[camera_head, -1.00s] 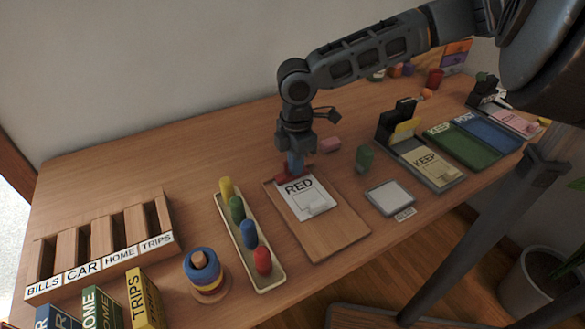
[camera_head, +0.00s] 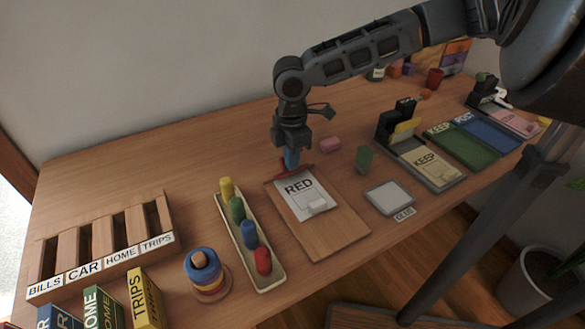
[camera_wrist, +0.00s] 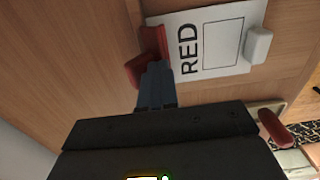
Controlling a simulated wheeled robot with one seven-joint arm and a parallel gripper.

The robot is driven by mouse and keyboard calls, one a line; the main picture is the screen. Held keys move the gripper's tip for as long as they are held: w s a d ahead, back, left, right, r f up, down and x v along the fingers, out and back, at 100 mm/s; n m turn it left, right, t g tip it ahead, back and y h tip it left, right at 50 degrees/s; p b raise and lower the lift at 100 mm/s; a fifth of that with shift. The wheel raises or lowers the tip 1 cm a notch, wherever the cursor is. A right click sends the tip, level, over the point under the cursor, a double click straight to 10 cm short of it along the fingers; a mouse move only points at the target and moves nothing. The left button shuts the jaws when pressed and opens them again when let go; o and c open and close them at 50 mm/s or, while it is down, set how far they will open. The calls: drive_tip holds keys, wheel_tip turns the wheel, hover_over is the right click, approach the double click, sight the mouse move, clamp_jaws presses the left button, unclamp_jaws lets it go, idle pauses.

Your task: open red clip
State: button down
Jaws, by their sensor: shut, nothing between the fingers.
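The red clip (camera_head: 284,176) sits at the top edge of a brown clipboard (camera_head: 325,234). A white sheet (camera_head: 290,203) marked RED lies on the board with its top edge at the clip. A small white block (camera_head: 317,207) rests on the sheet's lower part. My gripper (camera_head: 291,164) points down at the clip, its blue-grey fingers shut and empty. In the wrist view the fingertips (camera_wrist: 156,72) are at the red clip (camera_wrist: 151,45), against or just over it; I cannot tell if they press it. The fingers hide part of the clip.
Left of the board is a cream tray (camera_head: 262,288) of coloured pegs and a ring stack (camera_head: 203,270). A green block (camera_head: 364,158), a pink block (camera_head: 330,144) and a grey pad (camera_head: 389,197) lie to the right. The table behind the board is mostly clear.

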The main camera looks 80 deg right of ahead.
drive_tip(key=shift+a, duration=0.1)
drive_tip(key=shift+s+a+r+p, duration=0.5)
drive_tip(key=shift+a+r+p, duration=0.05)
drive_tip(key=shift+p, duration=0.3)
wheel_tip(320, 180, up, 6)
drive_tip(key=p, duration=0.6)
